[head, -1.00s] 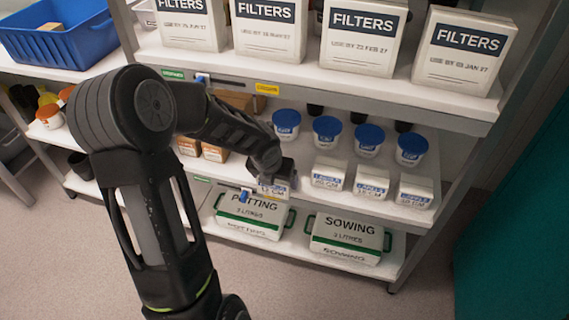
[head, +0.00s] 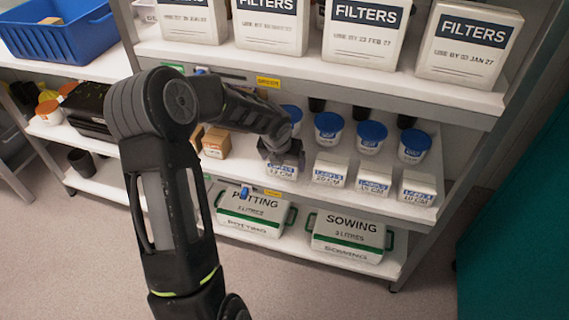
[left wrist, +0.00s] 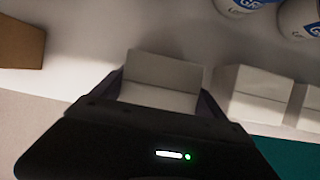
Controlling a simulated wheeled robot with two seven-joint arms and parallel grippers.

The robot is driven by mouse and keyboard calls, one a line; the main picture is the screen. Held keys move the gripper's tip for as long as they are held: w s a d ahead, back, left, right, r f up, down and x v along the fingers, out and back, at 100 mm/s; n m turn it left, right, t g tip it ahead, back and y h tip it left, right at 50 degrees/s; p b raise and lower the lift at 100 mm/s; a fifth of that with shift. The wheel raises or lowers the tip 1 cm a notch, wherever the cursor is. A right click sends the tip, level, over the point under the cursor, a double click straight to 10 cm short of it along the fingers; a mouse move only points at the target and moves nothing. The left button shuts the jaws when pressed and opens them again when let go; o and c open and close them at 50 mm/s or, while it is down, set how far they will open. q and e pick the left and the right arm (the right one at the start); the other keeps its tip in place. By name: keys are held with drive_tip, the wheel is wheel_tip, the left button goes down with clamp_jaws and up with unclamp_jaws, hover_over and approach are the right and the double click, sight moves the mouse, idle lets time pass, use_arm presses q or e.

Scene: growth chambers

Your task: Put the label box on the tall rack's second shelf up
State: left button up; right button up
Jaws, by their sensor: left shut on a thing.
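My left gripper (head: 281,150) is shut on a small white label box (head: 283,170), on or just above the rack's second shelf up (head: 262,178); contact with the shelf is hard to tell. In the left wrist view the box (left wrist: 163,82) sits between the two fingers of the left gripper (left wrist: 160,95). To its right, more white label boxes stand in a row: one (head: 330,170), another (head: 373,181) and a third (head: 417,188). The tall rack (head: 455,200) fills the middle and right. My right gripper is not in view.
Tubs with blue lids (head: 370,137) stand behind the label boxes. A brown carton (head: 215,143) is to the left. The potting box (head: 252,210) and sowing box (head: 348,237) are on the bottom shelf. Filters boxes (head: 365,33) stand on the shelf above, limiting headroom.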

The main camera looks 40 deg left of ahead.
use_arm(q)
drive_tip(key=shift+r, duration=0.1)
drive_tip(key=o, duration=1.3)
drive_tip(key=shift+o, duration=0.2)
drive_tip(key=shift+s+r, duration=0.1)
drive_tip(key=shift+r, duration=0.2)
drive_tip(key=p+v, duration=0.3)
drive_tip(key=v, duration=0.3)
drive_tip(key=shift+r, duration=0.1)
drive_tip(key=shift+s+d+r, duration=0.15)
drive_tip(key=shift+s+r, duration=0.05)
drive_tip(key=shift+r, duration=0.05)
